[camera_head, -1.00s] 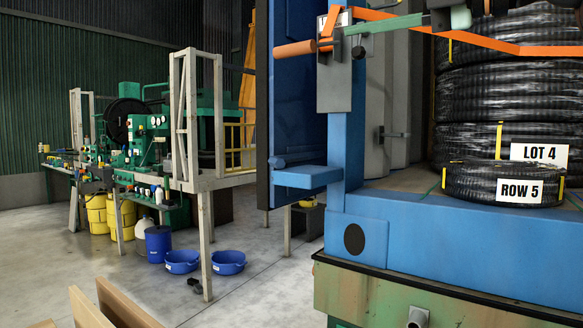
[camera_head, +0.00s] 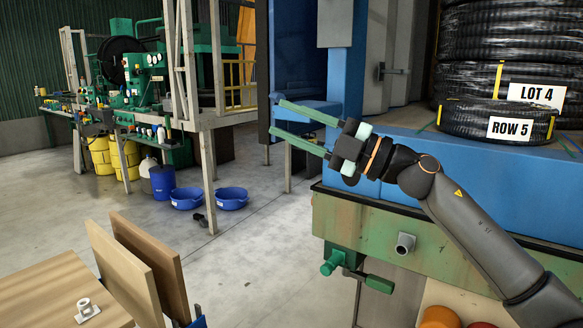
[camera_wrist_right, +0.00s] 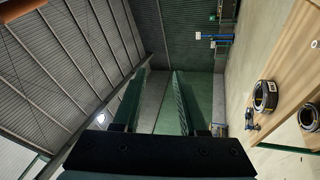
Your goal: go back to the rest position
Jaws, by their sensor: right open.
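My right gripper (camera_head: 278,116) has two long green fingers, spread apart with nothing between them. It points left in the head view, in front of the blue container frame. In the right wrist view the same gripper (camera_wrist_right: 162,74) shows both fingers apart and empty, with walls and roof beyond. My dark right arm comes in from the lower right. My left gripper is not in view.
Stacked black hose coils, labelled LOT 4 (camera_head: 536,93) and ROW 5 (camera_head: 511,128), rest on the blue container floor (camera_head: 465,165). A wooden table (camera_head: 50,300) stands lower left. Blue tubs (camera_head: 231,199) sit on the floor. Open floor lies between.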

